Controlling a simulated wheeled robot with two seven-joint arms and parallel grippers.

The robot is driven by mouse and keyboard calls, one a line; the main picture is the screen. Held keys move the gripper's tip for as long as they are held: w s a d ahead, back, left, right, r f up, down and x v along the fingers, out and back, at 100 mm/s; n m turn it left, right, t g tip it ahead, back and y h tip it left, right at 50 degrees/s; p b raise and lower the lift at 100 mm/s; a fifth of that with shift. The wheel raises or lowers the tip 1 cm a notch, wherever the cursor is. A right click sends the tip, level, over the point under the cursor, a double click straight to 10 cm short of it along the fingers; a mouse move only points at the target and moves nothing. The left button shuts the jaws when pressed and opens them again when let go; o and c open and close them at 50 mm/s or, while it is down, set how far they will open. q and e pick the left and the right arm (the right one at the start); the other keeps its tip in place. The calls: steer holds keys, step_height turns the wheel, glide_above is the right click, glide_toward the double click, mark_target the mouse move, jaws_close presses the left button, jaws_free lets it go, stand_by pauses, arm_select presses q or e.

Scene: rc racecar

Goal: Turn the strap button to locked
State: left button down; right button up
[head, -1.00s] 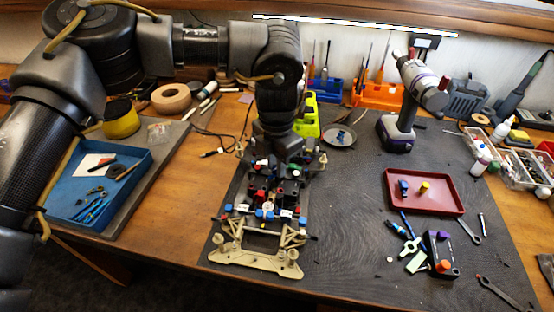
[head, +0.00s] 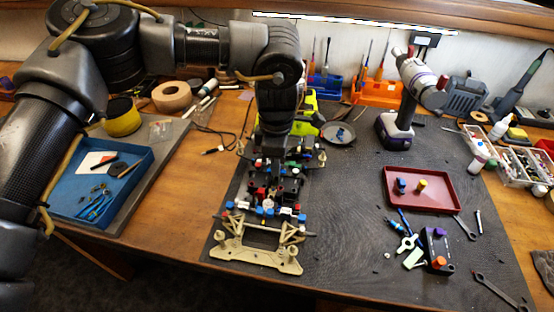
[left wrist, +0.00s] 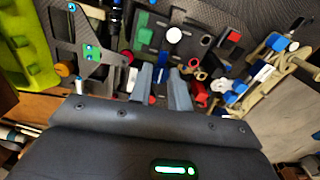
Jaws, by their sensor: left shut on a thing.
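The RC racecar chassis (head: 257,256), with tan end plates and a dark deck, lies on the black mat in the middle. My left gripper (head: 268,172) points down over the rear half of the deck in the head view. In the left wrist view its two grey fingers (left wrist: 161,88) are close together, with a narrow gap, and shut on a small part low on the deck. That part seems to be the strap button, but the fingers mostly hide it, so its turn position cannot be read. My right gripper is not in view.
A red tray (head: 417,201) with small parts is right of the car. A purple-grey power drill (head: 397,130) stands behind it. Wrenches and loose parts lie at the front right. A blue tray (head: 140,160) is at the left. A lime-green thing (left wrist: 25,45) stands close beside the car.

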arm_select(q)
steer(key=shift+m, duration=0.5)
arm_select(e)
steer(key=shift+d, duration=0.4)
arm_select(q)
steer(key=c, duration=1.3)
jaws_free()
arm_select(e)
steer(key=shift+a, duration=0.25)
arm_select(q)
steer(key=shift+r, duration=0.1)
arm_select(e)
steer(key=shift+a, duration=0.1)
arm_select(q)
steer(key=shift+r, duration=0.35)
step_height(320, 180, up, 10)
steer(key=b, duration=0.1)
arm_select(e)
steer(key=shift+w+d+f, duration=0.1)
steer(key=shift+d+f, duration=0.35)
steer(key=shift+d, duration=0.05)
